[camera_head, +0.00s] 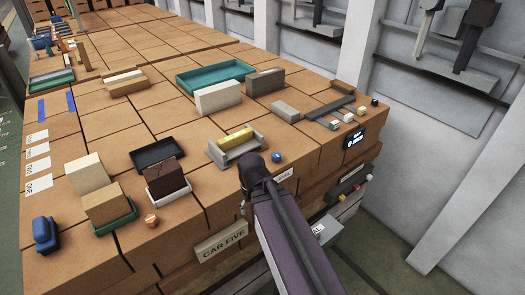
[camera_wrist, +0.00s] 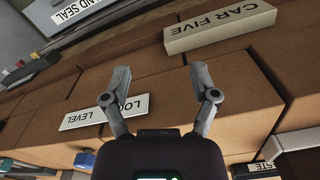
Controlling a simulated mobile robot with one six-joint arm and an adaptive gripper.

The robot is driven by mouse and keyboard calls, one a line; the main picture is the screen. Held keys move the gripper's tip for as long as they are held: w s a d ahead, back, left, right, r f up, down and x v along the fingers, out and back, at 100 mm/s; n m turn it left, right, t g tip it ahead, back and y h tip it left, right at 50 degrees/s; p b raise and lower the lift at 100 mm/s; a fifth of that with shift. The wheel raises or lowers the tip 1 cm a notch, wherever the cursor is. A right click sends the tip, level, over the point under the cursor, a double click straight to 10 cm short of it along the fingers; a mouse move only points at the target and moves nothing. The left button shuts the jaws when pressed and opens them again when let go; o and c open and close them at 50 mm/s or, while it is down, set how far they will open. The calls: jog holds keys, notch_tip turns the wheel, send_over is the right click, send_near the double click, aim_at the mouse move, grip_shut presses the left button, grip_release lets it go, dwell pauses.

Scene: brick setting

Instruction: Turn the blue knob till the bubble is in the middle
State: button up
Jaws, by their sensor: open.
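The blue knob (camera_head: 277,157) sits near the front edge of the brick-patterned top, just right of a grey cradle (camera_head: 217,152) that bears a yellow bar-like level (camera_head: 235,138). The bubble is too small to make out. In the wrist view, a small blue thing (camera_wrist: 85,159) at the lower left, beside the hand, looks like the knob. My gripper (camera_wrist: 160,82) is open and empty, its two fingers spread wide over the front face of the bricks. In the head view my arm hides the fingers. The knob is outside the jaws.
A label with "LEVEL" (camera_wrist: 104,112) is on the front face, close to the left finger. A "CAR FIVE" plate (camera_head: 221,243) is at the front. A brown block (camera_head: 165,180) and an orange ball-like thing (camera_head: 152,221) stand left. Grey blocks (camera_head: 285,112) lie right.

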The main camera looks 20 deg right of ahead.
notch_tip(320, 180, down, 2)
jog(key=shift+f+b, duration=0.1)
jog(key=shift+b, duration=0.65)
jog(key=shift+c, duration=1.4)
